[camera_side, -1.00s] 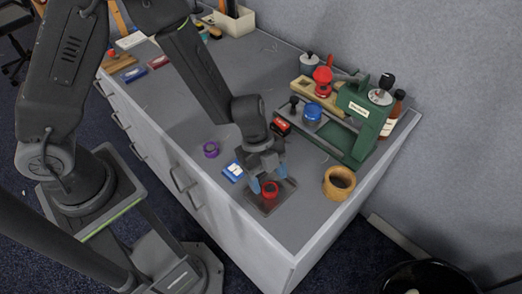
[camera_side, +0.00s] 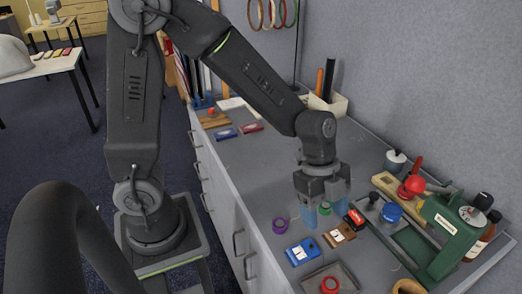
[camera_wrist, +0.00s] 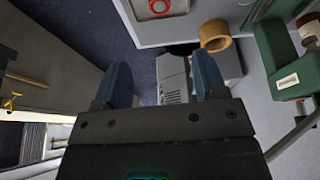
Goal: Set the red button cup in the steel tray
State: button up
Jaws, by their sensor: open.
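The red button cup (camera_side: 329,285) sits in the steel tray (camera_side: 346,277) at the bottom edge of the side view, where the frame cuts off part of the tray. In the wrist view the red cup (camera_wrist: 158,7) and the tray (camera_wrist: 178,6) show at the top edge. My gripper (camera_side: 326,212) is open and empty, farther back along the table than the tray and apart from the cup. Its two blue fingers (camera_wrist: 163,88) stand wide apart in the wrist view. A green ring (camera_side: 325,208) shows between the fingers in the side view; its depth is unclear.
A blue box (camera_side: 302,251), a brown block (camera_side: 340,236) and a purple ring (camera_side: 280,225) lie near the gripper. A green machine (camera_side: 447,230) and a blue cup (camera_side: 391,212) stand to the right. A tan ring (camera_wrist: 215,35) is near the tray.

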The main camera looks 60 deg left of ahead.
jog(key=s+a+r+n+t+y, duration=0.4)
jog(key=s+a+r+n, duration=0.7)
jog(key=n, duration=0.6)
jog(key=shift+s+a+r+n+t, duration=0.15)
jog(key=shift+a+r+n+t, duration=0.15)
jog(key=shift+r+t, duration=0.6)
